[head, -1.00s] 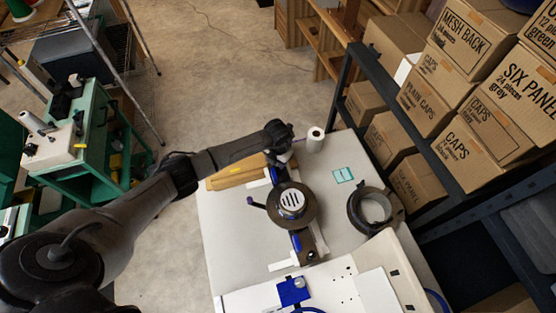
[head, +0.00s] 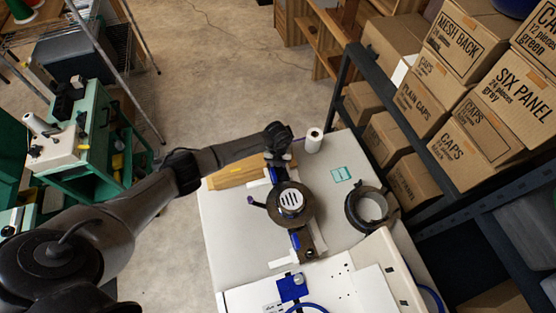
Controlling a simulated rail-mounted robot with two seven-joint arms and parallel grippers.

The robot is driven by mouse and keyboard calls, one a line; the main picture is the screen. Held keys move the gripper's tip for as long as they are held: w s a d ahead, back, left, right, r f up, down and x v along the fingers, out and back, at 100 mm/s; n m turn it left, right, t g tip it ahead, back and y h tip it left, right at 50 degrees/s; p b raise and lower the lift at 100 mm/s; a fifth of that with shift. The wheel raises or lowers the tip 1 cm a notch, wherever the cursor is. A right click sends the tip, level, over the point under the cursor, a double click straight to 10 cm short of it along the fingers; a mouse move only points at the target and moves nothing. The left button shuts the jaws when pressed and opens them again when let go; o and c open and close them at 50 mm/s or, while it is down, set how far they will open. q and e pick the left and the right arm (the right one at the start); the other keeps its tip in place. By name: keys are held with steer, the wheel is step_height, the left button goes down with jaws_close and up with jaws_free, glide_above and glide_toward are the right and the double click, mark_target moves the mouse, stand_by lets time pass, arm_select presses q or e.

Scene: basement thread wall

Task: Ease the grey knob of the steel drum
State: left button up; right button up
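A round steel drum (head: 291,201) with a slotted silver top and a wide dark rim sits on the white table. It is mounted on a narrow blue-and-dark base. My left arm reaches in from the left. Its gripper (head: 278,158) is at the far end of this base, just beyond the drum, and covers what lies there. I cannot make out the grey knob for sure; it may be behind the gripper. The fingers are too small and dark to show whether they are open or shut. My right gripper is not in view.
A dark lever with a purple tip (head: 251,200) sticks out left of the drum. A white roll (head: 313,141), a teal card (head: 341,174) and a dark ring (head: 367,208) are to the right. A wooden board (head: 237,172) lies under my forearm. Shelved cartons (head: 465,47) border the right.

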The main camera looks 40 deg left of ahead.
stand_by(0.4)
arm_select(q)
steer(key=o, duration=0.9)
steer(key=shift+o, duration=0.2)
step_height(320, 180, up, 14)
steer(key=p, duration=0.1)
steer(key=shift+f, duration=0.1)
stand_by(0.4)
